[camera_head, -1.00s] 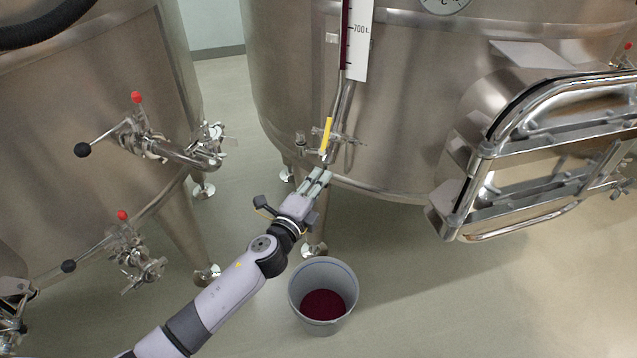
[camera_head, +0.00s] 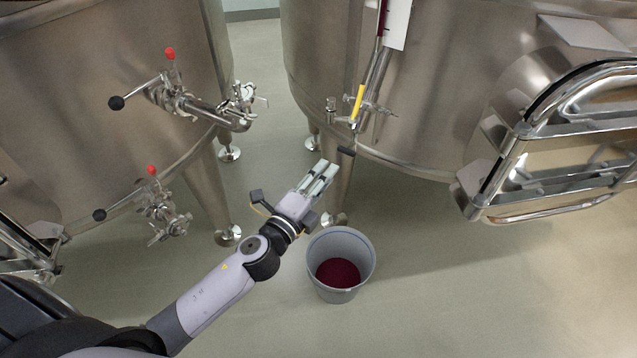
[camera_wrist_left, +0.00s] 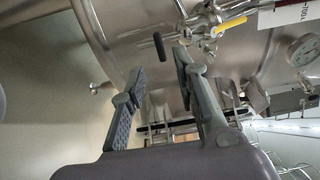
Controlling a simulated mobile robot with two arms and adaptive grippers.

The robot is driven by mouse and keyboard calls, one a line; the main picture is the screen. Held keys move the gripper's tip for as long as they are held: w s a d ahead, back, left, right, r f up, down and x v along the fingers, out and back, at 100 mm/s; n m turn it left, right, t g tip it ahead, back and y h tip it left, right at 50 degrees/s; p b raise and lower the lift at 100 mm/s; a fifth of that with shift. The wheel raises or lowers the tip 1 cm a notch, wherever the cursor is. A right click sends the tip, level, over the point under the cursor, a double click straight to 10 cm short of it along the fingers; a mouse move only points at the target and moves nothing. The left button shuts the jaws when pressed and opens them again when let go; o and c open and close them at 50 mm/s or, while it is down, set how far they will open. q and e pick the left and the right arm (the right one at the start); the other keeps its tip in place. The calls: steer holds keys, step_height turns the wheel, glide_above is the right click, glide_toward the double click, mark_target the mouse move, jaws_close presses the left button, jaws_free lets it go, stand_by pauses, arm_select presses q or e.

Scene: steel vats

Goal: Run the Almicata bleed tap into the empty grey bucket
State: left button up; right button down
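The grey bucket (camera_head: 362,246) stands upright on the floor with dark red liquid (camera_head: 338,273) in its bottom. Above and behind it, a small tap with a yellow handle (camera_head: 357,102) sits low on the right-hand vat, under the level gauge. A short black piece (camera_head: 346,151) shows just below this tap, also in the left wrist view (camera_wrist_left: 159,46). I see no stream falling. My left gripper (camera_head: 319,176) is open and empty, below and left of the tap and above the bucket's far left side. Its spread fingers (camera_wrist_left: 158,78) touch nothing. My right gripper is not in view.
The left vat (camera_head: 110,80) carries two valves with red knobs and black-ended levers. A vat leg (camera_head: 337,190) stands behind the bucket. A shiny hatch frame (camera_head: 560,150) juts out at the right. The floor (camera_head: 440,300) right of the bucket is clear.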

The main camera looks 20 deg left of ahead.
arm_select(q)
steer(key=shift+v, duration=1.1)
